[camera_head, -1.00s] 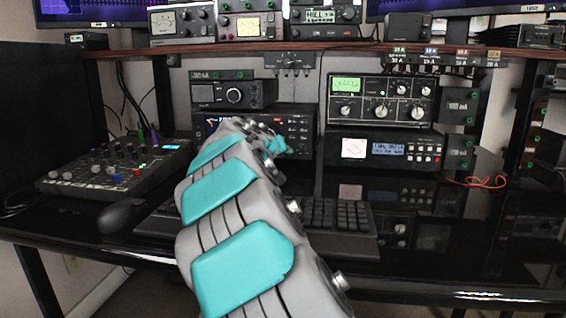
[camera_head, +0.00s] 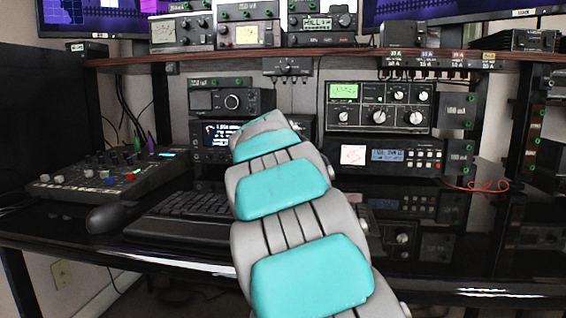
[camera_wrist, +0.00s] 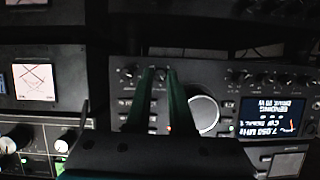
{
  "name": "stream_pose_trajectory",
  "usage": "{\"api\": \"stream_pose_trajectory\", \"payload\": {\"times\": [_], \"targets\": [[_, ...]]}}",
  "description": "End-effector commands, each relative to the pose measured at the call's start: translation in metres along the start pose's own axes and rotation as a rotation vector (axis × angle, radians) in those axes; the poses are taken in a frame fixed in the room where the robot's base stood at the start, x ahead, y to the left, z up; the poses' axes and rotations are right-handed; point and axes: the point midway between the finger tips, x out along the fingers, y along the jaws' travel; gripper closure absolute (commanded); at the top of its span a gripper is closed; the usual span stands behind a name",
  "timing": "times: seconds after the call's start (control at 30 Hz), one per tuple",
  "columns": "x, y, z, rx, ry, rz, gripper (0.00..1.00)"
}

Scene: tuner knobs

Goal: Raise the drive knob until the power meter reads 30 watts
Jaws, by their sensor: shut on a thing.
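The black transceiver (camera_head: 200,157), partly behind my arm, stands mid-desk with a lit display. The wrist view shows it upside down, with its display (camera_wrist: 272,117), large dial (camera_wrist: 202,112) and a row of small knobs. My gripper (camera_wrist: 161,74) has its two dark green fingers at this row, shut on a small knob (camera_wrist: 161,76), apparently the drive knob; its label is unreadable. A cross-needle power meter (camera_head: 354,154) glows on the unit right of my arm. It also shows in the wrist view (camera_wrist: 33,82). Its reading is too small to tell. In the head view my arm hides the gripper.
A mixer (camera_head: 105,175), a mouse (camera_head: 118,216) and a keyboard (camera_head: 185,215) lie on the desk left of my arm. A tuner with a green-lit meter (camera_head: 344,91) sits above the power-meter unit. A shelf edge (camera_head: 240,61) runs above.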

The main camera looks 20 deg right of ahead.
Motion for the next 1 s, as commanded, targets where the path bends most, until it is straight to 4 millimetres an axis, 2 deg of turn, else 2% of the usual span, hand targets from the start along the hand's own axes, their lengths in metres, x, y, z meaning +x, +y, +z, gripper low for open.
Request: {"api": "stream_pose_trajectory", "payload": {"times": [0.33,0.37,0.6,1.0], "targets": [[-0.0008,-0.0008,-0.0014,0.001,0.003,-0.002,1.00],[-0.0008,-0.0008,-0.0014,0.001,0.003,-0.002,0.76],[-0.0004,-0.0004,-0.0008,0.001,0.002,-0.001,0.49],[-0.0055,-0.0003,-0.0005,0.001,0.001,-0.001,0.49]]}}
